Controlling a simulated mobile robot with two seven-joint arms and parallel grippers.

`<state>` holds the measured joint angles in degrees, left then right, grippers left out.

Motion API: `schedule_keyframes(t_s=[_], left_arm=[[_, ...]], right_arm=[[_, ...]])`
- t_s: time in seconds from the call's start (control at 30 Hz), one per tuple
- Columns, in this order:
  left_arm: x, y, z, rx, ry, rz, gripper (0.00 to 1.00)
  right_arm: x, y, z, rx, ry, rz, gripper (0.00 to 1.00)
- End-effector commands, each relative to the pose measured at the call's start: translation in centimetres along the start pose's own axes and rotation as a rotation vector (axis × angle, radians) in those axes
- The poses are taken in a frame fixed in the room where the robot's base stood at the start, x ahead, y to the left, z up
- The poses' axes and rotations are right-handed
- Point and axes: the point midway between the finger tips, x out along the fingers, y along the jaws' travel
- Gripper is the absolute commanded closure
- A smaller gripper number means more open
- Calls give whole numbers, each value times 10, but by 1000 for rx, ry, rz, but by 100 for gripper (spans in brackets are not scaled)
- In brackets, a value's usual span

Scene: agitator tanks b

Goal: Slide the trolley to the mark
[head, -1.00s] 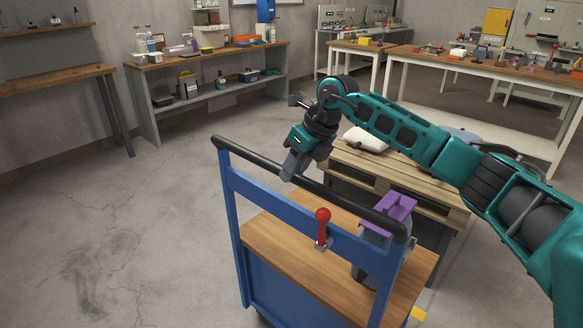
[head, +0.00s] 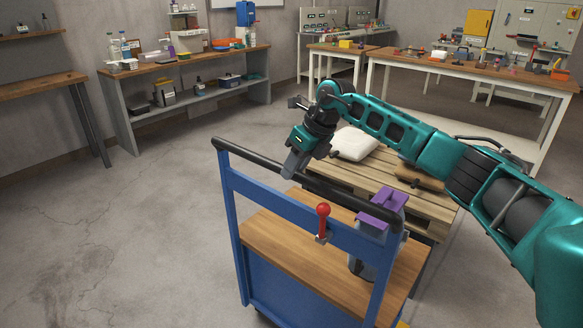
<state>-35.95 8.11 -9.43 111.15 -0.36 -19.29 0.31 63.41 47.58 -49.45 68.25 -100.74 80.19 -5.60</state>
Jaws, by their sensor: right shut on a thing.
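The trolley has a blue frame (head: 233,215), a wooden deck (head: 290,258) and a black push bar (head: 252,157). It stands upright in front of me in the head view. My right gripper (head: 291,170) is shut on the push bar, left of its middle. A grey container with a purple top (head: 382,205) stands on the deck at the right, partly behind the frame. A red-knobbed lever (head: 323,212) sits on the frame's crossbar. A sliver of yellow floor marking (head: 403,324) shows at the bottom, mostly hidden by the trolley. My left gripper is out of view.
A wooden pallet stack (head: 420,205) bearing a white sack (head: 354,144) stands close behind the trolley on the right. Workbenches (head: 465,75) line the back, and a shelf unit (head: 185,65) stands at the back left. The concrete floor on the left is clear.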

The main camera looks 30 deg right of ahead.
Motion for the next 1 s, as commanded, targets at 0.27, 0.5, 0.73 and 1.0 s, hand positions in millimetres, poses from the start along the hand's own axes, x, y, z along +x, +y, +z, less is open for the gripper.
schedule_keyframes(t_s=[0.27,0.5,0.73,1.0], left_arm=[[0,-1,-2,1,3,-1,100],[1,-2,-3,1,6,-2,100],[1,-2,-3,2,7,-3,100],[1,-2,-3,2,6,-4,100]], right_arm=[[-1,-3,1,1,-5,-1,100],[-1,-3,1,1,-4,0,100],[-1,-2,1,0,-2,1,53],[0,-2,0,0,-1,2,47]])
